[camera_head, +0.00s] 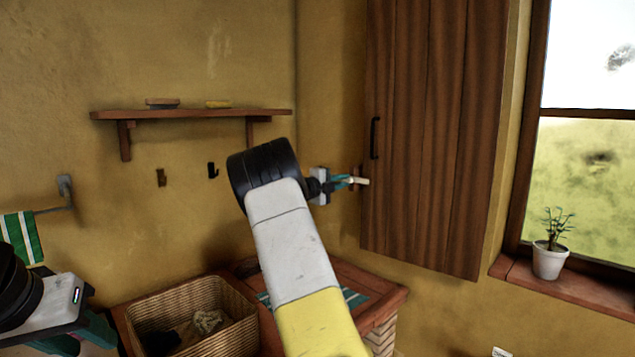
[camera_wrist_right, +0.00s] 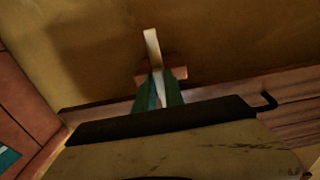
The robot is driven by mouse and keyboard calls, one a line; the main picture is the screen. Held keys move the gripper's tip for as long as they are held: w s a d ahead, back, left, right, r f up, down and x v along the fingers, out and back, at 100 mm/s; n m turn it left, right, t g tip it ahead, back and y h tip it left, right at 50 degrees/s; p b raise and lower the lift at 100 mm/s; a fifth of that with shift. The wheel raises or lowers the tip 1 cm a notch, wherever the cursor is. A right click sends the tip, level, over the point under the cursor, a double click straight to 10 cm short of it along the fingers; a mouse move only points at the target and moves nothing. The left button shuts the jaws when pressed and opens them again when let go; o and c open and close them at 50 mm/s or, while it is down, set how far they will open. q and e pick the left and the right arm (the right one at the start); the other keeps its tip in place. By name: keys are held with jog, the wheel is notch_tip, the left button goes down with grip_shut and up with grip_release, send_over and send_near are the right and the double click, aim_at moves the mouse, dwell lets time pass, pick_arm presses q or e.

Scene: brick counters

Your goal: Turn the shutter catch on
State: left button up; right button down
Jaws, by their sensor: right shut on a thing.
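The shutter catch (camera_head: 361,181) is a small pale lever on a wooden mount at the left edge of the brown plank shutter (camera_head: 430,130). In the right wrist view the pale lever (camera_wrist_right: 152,48) sticks out beyond the wooden mount (camera_wrist_right: 175,74). My right gripper (camera_head: 346,181) reaches it from the left, its teal fingers shut on the catch. The fingers (camera_wrist_right: 160,88) hide part of the lever in the wrist view. My left gripper (camera_head: 80,338) is at the lower left, partly cut off by the frame, with its teal fingers apart and nothing seen between them.
A wicker basket (camera_head: 190,315) with dark and pale items stands on the counter below. A wall shelf (camera_head: 190,114) and dark hooks are at the left. The shutter has a black handle (camera_head: 375,138). A potted plant (camera_head: 549,260) stands on the window sill at the right.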

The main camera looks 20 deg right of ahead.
jog(key=shift+a, duration=0.1)
jog(key=c, duration=1.4)
grip_release()
jog(key=shift+c, duration=0.2)
jog(key=v, duration=0.7)
jog(key=shift+a, duration=0.3)
jog(key=shift+s, duration=0.1)
